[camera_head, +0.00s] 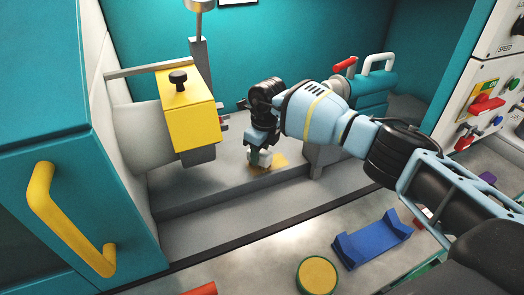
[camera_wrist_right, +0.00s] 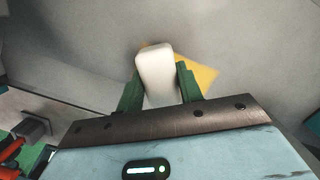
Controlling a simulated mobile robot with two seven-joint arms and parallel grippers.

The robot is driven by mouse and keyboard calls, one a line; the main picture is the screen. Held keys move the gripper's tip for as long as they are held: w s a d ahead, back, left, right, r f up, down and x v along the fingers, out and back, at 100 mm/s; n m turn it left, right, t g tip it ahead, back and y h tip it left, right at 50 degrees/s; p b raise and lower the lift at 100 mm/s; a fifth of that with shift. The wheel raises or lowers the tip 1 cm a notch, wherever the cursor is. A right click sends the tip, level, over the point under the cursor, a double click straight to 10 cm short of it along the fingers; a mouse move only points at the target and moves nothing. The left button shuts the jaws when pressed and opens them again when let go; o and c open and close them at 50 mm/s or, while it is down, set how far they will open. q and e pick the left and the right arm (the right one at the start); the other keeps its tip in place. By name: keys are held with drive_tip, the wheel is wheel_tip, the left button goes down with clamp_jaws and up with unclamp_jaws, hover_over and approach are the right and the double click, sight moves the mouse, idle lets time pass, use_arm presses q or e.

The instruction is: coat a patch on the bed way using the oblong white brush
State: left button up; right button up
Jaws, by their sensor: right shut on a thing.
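My right gripper (camera_head: 261,151) reaches into the lathe and is shut on the oblong white brush (camera_head: 260,158). In the right wrist view the white brush (camera_wrist_right: 156,74) sits between the two green fingers of the right gripper (camera_wrist_right: 158,88). The grey bed way (camera_head: 205,190) runs along below the gripper. A yellow patch (camera_head: 279,163) shows on the bed way beside the brush, and it also shows in the right wrist view (camera_wrist_right: 205,75). The brush is just above or touching the surface; I cannot tell which. My left gripper is not in view.
A yellow block with a black knob (camera_head: 188,110) stands left of the gripper. A teal tailstock with a red lever (camera_head: 370,87) is behind my right arm. A blue cradle (camera_head: 372,240), a yellow-topped round thing (camera_head: 317,276) and a red thing (camera_head: 201,289) lie in front. A teal door with a yellow handle (camera_head: 68,222) is at left.

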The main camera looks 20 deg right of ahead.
drive_tip(key=shift+s+a, duration=0.1)
drive_tip(key=shift+a, duration=1.8)
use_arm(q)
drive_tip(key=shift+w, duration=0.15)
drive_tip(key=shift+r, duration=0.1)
